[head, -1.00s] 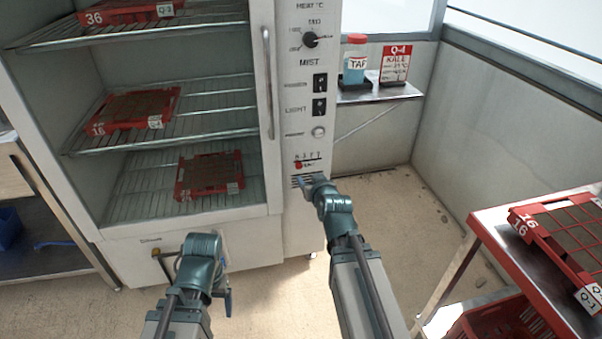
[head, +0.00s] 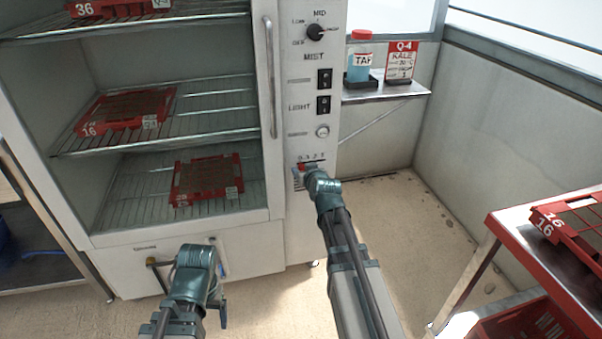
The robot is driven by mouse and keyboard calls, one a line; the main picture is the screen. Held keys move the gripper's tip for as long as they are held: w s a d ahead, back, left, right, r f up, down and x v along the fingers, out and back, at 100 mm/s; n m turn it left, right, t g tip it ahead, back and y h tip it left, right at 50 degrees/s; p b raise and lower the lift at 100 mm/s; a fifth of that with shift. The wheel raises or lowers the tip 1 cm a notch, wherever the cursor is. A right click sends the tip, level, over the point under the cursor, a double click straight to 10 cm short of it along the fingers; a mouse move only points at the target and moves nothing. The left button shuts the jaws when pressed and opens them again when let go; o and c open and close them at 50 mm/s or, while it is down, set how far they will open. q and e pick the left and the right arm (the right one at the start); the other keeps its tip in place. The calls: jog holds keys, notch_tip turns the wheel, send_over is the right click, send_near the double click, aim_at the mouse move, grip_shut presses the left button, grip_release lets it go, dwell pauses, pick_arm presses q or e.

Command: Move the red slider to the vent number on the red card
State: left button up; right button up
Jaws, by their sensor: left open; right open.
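The red slider (head: 300,167) sits near the left part of a short numbered scale (head: 312,157), low on the white cabinet's control panel. The digits are too small to read surely. The red card (head: 401,62), marked Q-4 and KALE, stands on the small wall shelf; its lower lines are blurred, with what looks like a 1 at the bottom. My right gripper (head: 306,179) is open just below and right of the slider, its fingertips partly hidden by the wrist. I cannot tell whether it touches. My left gripper (head: 221,292) is open and empty in front of the cabinet's base.
The panel also has a knob (head: 315,32), two black switches (head: 324,79) and a round button (head: 322,131) above the slider. The open cabinet holds red seed trays (head: 207,181) on wire shelves. A bottle (head: 359,61) stands beside the card. A red-edged table (head: 520,250) is at right.

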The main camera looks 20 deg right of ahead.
jog(key=shift+w, duration=0.1)
grip_shut()
dwell(1.4)
